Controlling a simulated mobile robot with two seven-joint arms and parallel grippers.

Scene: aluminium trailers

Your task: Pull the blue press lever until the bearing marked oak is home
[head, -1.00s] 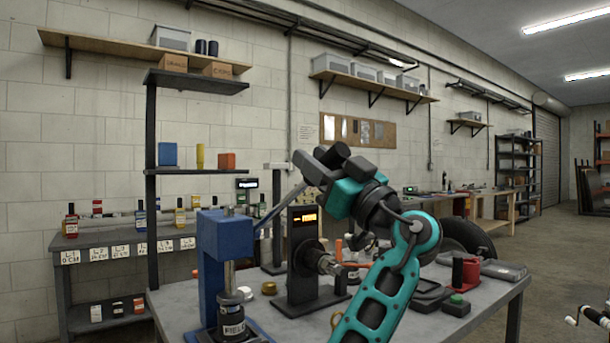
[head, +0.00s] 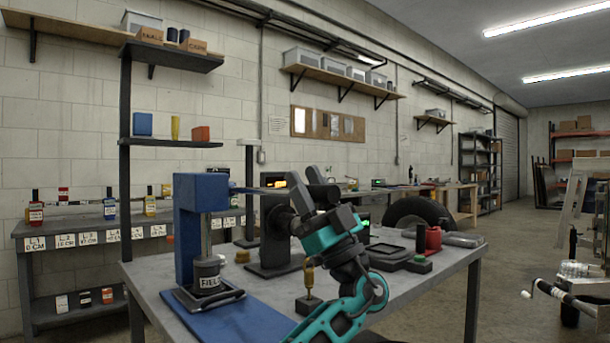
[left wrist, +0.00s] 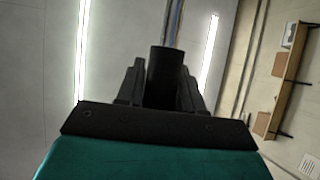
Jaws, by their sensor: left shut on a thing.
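The blue press (head: 186,228) stands at the left end of the grey workbench. Its thin lever (head: 258,190) runs nearly level to the right from the press head. My left gripper (head: 314,190) is shut on the lever's dark end grip. In the left wrist view, the black grip (left wrist: 166,75) sits between the fingers, with the bar running on beyond it. Under the press ram (head: 205,235) stands a dark cylinder (head: 207,272) whose label starts with "FIEL". I can read no oak mark anywhere. How deep any bearing sits is too small to tell. My right gripper is not in view.
A dark machine with an orange display (head: 275,235) stands just right of the press, behind my arm. A brass-topped tool (head: 309,282), a red can (head: 433,238) and a black box with a green button (head: 420,262) stand on the bench (head: 465,262).

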